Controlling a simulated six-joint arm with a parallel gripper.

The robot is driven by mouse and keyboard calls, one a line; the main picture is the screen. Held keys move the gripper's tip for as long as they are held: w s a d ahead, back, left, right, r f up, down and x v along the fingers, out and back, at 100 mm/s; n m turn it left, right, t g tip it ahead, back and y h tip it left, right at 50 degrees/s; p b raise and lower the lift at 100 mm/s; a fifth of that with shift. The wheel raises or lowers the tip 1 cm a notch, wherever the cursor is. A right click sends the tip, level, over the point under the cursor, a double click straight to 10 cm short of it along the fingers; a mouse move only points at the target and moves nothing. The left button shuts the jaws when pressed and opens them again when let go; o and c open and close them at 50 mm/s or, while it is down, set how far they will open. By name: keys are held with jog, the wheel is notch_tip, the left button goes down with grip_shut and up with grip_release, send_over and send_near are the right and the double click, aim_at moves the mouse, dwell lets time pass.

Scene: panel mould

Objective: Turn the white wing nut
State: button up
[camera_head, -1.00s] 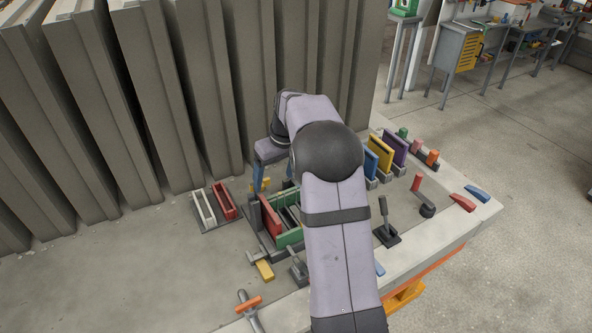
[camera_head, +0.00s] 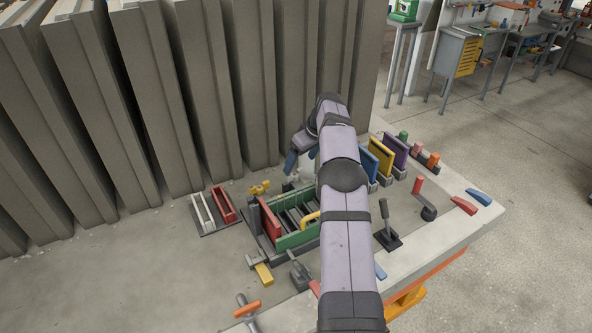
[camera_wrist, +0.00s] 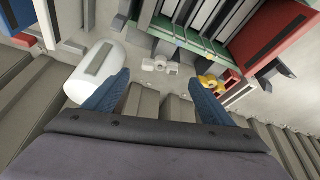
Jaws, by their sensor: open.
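The white wing nut (camera_wrist: 160,66) shows in the wrist view, near the middle, just outside the end of the panel mould (camera_wrist: 190,44). My gripper (camera_wrist: 156,94) is open, with its two blue fingers spread and nothing between them. The white wing nut appears beyond the gap between the fingertips, apart from both. In the head view my gripper (camera_head: 300,158) is at the far side of the mould (camera_head: 297,240), partly hidden by my arm. I cannot make out the white wing nut clearly there.
A yellow wing nut (camera_wrist: 212,82) sits right of the white one in the wrist view. A white rounded block (camera_wrist: 88,73) with a grey slot is close to the left finger. Tall grey concrete panels (camera_head: 200,90) stand behind the bench. A red-and-white rack (camera_head: 224,205) stands left of the mould.

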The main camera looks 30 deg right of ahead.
aim_at(295, 172)
jog(key=shift+p+x, duration=1.35)
jog(key=shift+x, duration=1.9)
jog(key=c, duration=1.1)
